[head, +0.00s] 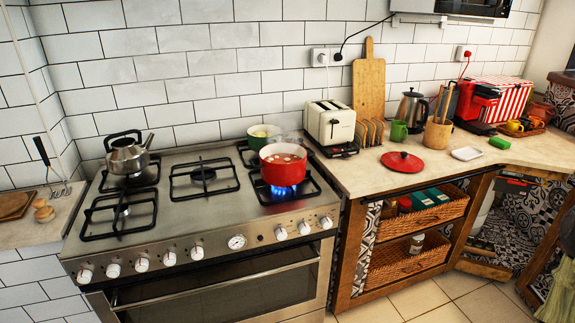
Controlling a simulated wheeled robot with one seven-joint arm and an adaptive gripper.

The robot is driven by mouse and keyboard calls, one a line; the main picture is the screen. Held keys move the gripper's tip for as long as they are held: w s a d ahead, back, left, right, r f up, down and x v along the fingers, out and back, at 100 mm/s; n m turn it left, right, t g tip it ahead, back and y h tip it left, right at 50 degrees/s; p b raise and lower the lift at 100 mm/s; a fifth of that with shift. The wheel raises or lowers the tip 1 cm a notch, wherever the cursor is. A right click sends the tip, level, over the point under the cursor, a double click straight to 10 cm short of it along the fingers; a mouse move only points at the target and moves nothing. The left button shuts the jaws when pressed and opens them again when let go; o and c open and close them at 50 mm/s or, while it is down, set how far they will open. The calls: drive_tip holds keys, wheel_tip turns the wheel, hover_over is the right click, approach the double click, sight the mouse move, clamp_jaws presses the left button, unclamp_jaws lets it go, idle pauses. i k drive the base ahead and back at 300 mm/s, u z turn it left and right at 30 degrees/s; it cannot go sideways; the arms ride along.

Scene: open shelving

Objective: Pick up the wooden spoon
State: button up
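Wooden utensil handles (447,103) stand upright in a wooden holder (437,136) on the right counter. I cannot tell whether one of them is the wooden spoon. A small rounded wooden item (43,212) lies on the left counter beside a brown board (14,206); its exact kind is too small to tell. My gripper is not in view.
A red pot (283,169) sits over a lit blue burner. A green pot (264,137) and a steel kettle (127,156) are also on the stove (205,215).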

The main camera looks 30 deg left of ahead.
sight(450, 90)
drive_tip(key=z, duration=0.85)
drive_tip(key=i, duration=1.6)
drive_tip(key=u, duration=0.3)
